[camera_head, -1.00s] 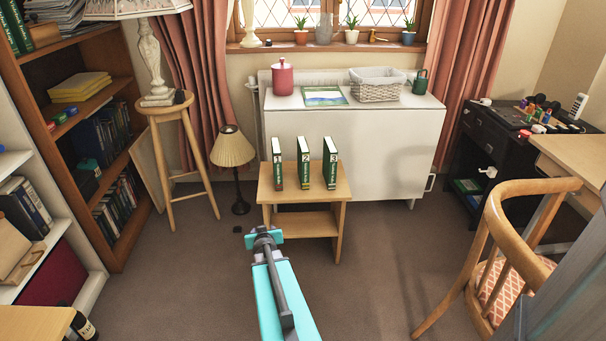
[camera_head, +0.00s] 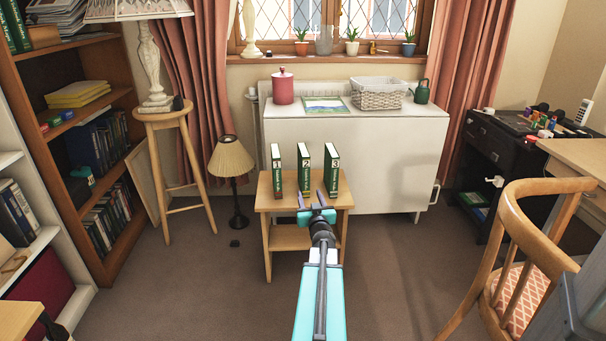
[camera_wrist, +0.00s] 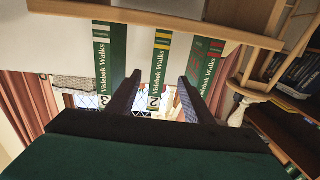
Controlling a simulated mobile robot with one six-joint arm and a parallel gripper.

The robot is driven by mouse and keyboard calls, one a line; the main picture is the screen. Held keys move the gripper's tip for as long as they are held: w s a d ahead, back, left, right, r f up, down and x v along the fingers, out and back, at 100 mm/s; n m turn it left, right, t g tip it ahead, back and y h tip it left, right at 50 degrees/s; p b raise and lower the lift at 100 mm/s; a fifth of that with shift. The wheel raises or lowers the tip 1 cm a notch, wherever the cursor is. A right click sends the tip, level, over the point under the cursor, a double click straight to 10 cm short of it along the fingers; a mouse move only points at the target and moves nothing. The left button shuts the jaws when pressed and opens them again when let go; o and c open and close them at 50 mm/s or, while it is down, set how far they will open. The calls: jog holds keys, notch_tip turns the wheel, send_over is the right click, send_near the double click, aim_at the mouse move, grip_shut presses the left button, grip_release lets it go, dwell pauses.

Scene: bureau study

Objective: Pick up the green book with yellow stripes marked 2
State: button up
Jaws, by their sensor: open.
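The green book with yellow stripes marked 2 (camera_head: 304,168) stands upright in the middle of three green books on a small wooden table (camera_head: 264,200). In the wrist view, which looks upside down, its spine (camera_wrist: 160,65) shows "Videbok Walks", yellow stripes and a 2. My gripper (camera_head: 310,198) is open and empty, at the table's front side near the middle book. In the wrist view its two fingers (camera_wrist: 160,80) appear on either side of the spine's lower part. I cannot tell how far apart they are in depth.
A green book with red stripes (camera_head: 276,171) stands left of it, and one with pale stripes (camera_head: 331,170) right; gaps separate them. A white cabinet (camera_head: 390,160) is behind the table. A wooden chair (camera_head: 520,250) stands at right, a floor lamp (camera_head: 232,160) at left.

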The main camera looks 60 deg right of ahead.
aim_at(306, 183)
jog(key=shift+b+x, duration=1.05)
jog(key=shift+x, duration=3)
jog(key=shift+w+d, duration=0.2)
jog(key=shift+b+x, duration=1.2)
jog(key=shift+x, duration=1.4)
jog(key=shift+s+d+r, duration=0.1)
jog(key=shift+s, duration=0.05)
jog(key=shift+c, duration=0.2)
jog(key=shift+r, duration=0.1)
grip_shut()
